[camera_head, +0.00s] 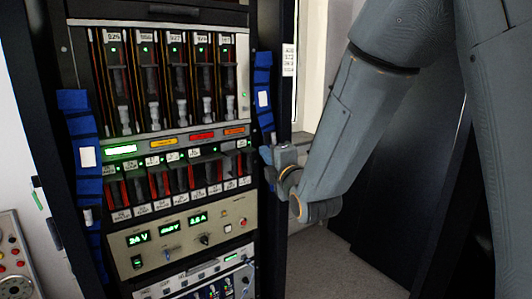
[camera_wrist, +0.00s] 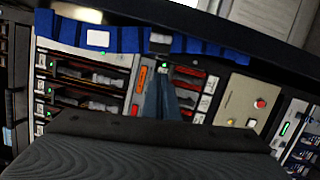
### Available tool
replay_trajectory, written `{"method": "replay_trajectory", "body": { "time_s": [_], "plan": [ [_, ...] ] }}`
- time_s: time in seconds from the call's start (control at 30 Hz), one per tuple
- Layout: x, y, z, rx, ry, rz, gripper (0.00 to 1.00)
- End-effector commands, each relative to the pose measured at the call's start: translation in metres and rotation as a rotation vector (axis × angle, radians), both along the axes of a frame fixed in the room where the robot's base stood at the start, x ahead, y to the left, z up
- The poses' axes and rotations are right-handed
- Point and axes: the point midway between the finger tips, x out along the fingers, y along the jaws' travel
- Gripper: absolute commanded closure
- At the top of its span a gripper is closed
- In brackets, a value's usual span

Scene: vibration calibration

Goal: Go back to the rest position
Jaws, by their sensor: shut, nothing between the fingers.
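My gripper (camera_head: 268,158) is at the right side of the equipment rack (camera_head: 66,140) in the head view, close in front of its lower module row. In the wrist view my gripper (camera_wrist: 166,98) shows as blue-grey fingers, shut with nothing held. They point toward the rack face between the coloured labels and the beige panel. I cannot tell whether the fingertips touch the rack. My arm reaches in from the upper right of the head view.
The rack holds slotted modules (camera_head: 163,85), a lower row of modules (camera_head: 178,178) and a beige power panel (camera_head: 187,235) with green displays. Blue strips (camera_head: 88,155) run along its sides. A button panel (camera_head: 15,258) is at lower left. Grey floor (camera_head: 345,272) shows at lower right.

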Motion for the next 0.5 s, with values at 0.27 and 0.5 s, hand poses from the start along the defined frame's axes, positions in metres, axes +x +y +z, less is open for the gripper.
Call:
{"method": "replay_trajectory", "body": {
  "time_s": [0.27,0.5],
  "plan": [
    [-0.042,-0.016,-0.001,0.0,-0.001,0.0,1.0],
    [-0.053,-0.024,-0.009,0.022,0.044,-0.009,1.0]
  ]
}}
